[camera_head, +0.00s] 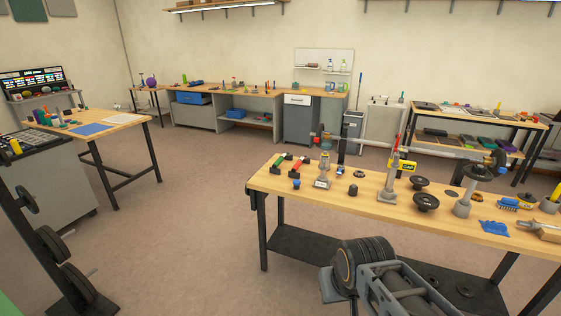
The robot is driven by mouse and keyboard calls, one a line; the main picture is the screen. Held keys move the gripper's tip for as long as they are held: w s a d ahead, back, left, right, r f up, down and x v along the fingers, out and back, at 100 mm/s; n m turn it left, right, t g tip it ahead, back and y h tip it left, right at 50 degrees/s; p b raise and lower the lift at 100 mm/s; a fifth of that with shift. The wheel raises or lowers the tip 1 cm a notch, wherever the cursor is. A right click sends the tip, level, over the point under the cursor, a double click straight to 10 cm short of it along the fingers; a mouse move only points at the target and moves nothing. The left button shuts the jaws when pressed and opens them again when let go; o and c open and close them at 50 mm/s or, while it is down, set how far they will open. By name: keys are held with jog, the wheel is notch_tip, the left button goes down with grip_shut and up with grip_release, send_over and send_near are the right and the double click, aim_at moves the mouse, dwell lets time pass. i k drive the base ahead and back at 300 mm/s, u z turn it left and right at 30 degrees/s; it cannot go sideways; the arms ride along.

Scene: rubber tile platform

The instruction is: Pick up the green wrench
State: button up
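I cannot make out a green wrench for certain. A small green-and-dark item (281,160) lies at the left end of the near wooden workbench (345,200). It is too small to tell whether it is a wrench. A red-and-dark item (298,163) lies just right of it. Grey and black links of my arm fill the bottom centre, in front of the near workbench. My gripper cannot be made out in this view.
The near workbench holds a metal stand (323,172), black discs (426,202) and a blue brush (507,204). A weight rack (52,245) stands at left, near another table (125,119). Open floor (190,235) lies between them.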

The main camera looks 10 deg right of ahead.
aim_at(282, 159)
jog(key=u, duration=0.7)
jog(key=i, duration=2.45)
jog(key=z, duration=0.5)
jog(key=i, duration=0.45)
jog(key=z, duration=0.35)
